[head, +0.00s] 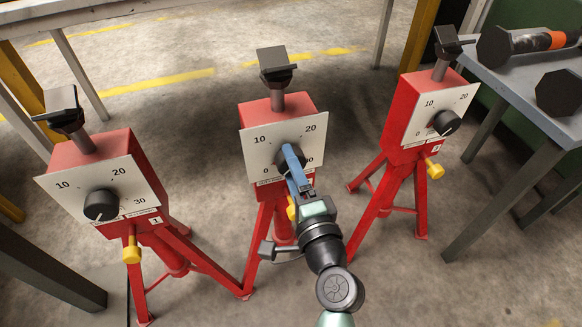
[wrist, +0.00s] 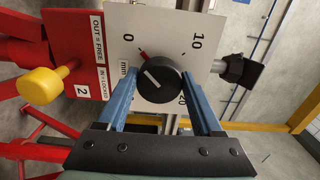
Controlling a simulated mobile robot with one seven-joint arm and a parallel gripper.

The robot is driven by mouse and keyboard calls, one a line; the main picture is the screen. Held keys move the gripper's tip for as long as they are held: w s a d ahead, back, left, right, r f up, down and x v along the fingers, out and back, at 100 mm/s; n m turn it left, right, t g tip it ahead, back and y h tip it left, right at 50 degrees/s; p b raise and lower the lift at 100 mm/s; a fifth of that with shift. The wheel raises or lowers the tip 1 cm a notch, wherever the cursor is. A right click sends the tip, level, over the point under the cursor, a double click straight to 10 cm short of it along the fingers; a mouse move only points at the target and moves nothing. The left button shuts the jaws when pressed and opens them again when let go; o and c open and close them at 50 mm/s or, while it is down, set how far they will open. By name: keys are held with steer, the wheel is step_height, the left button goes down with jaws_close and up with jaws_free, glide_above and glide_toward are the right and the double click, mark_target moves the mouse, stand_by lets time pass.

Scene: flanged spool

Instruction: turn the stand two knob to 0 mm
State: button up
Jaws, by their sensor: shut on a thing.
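Stand two (head: 278,104) is the middle red tripod stand, with a white dial plate (head: 257,150). Its black knob (wrist: 160,80) sits between the two blue fingers of my gripper (wrist: 162,74), which is shut on it. In the wrist view a short white line on the knob points to the upper left, a little off the red mark (wrist: 142,54) beside the 0. In the head view my gripper (head: 289,152) covers most of the knob. The yellow lock plunger (wrist: 40,85) is beside the label "OUT = FREE, IN = LOCKED"; I cannot tell its position.
Stand one (head: 97,147) is at the left and stand three (head: 408,100) at the right, each with its own knob and yellow plunger. A grey table (head: 520,85) with dark flanged objects is at the far right. Concrete floor lies between the tripod legs.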

steer(key=o, duration=1.4)
steer(key=shift+c, duration=0.2)
steer(key=p+v, duration=0.1)
steer(key=v, duration=1.2)
steer(key=shift+p, duration=0.35)
